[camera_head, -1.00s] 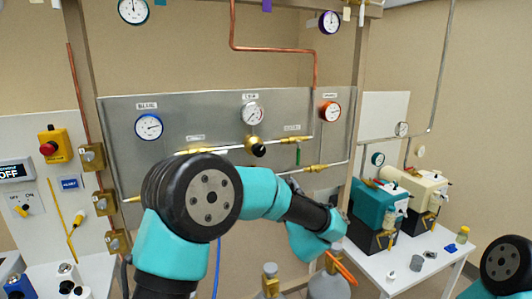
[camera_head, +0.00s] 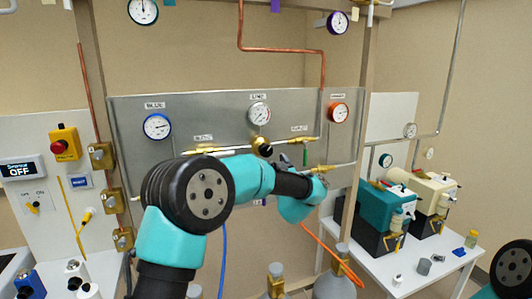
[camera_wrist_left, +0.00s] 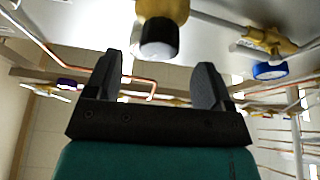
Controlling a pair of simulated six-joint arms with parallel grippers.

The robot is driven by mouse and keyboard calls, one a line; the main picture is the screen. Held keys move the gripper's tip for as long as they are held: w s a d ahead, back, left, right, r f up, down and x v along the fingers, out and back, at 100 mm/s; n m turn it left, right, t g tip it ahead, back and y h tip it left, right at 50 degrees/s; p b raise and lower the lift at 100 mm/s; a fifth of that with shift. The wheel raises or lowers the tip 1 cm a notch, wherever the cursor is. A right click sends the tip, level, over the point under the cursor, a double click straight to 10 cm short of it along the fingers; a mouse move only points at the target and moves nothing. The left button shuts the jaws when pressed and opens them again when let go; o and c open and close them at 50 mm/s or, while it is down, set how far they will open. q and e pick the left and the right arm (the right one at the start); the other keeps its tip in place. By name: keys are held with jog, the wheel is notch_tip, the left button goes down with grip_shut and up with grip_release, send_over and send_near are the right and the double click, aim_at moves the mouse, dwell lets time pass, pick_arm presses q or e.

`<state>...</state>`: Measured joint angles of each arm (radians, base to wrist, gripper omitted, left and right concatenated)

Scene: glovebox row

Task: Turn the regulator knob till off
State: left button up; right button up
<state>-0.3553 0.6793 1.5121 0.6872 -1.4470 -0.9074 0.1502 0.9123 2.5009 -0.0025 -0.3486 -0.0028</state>
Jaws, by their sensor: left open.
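The regulator knob (camera_head: 265,151) is black on a brass body, low on the grey panel below the LINE gauge (camera_head: 260,114). It shows close up in the left wrist view, where the black knob (camera_wrist_left: 159,38) hangs from its brass body (camera_wrist_left: 165,8). My left gripper (camera_wrist_left: 159,63) is open and empty, its two dark fingers apart on either side of the knob's line and just short of its end. In the head view its fingers are hard to make out beside my wrist, right of the knob. My right gripper is out of view.
Brass fittings (camera_head: 326,169) and pipes run along the panel close to my left wrist. An orange hose (camera_head: 333,259) hangs below. Gas cylinders (camera_head: 335,285) stand under the panel. Pumps (camera_head: 388,213) sit on a white table at the right.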

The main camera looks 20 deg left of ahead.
aim_at(267, 154)
pick_arm(q)
jog(key=x, duration=0.5)
jog(key=shift+w+a+r, duration=0.15)
jog(key=shift+w, duration=0.15)
jog(key=c, duration=0.9)
